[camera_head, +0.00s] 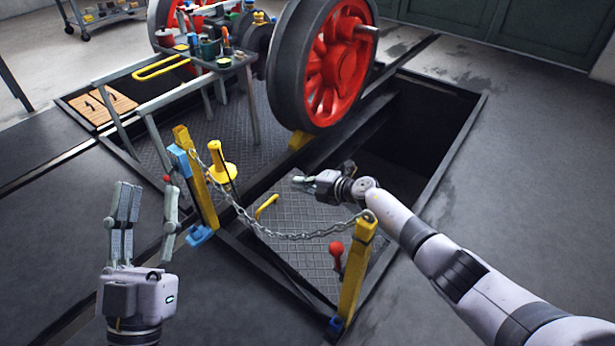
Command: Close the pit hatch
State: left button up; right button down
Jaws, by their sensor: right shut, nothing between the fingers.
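The pit hatch (304,258) looks like a dark diamond-pattern plate with a yellow handle (266,206) near its left edge. It lies in the front part of the pit frame, behind a sagging chain (290,236). A dark gap shows along its near left edge; I cannot tell whether it is flat or tilted. The dark pit opening (410,130) shows beyond it. My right gripper (300,182) is shut and empty, above the hatch's far side, right of the yellow handle and apart from it. My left gripper (148,205) is open and empty over the floor at left.
Yellow posts (196,180) (356,270) hold the chain. A red-knobbed lever (337,256) stands by the right post. A red wheel (335,65) rises behind the pit. A tool tray (217,62) and railing stand at left. Floor at right is clear.

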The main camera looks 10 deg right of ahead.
pick_arm(q)
jog(key=shift+w+f, duration=0.15)
jog(key=shift+w, duration=0.55)
pick_arm(e)
jog(key=shift+x, duration=0.8)
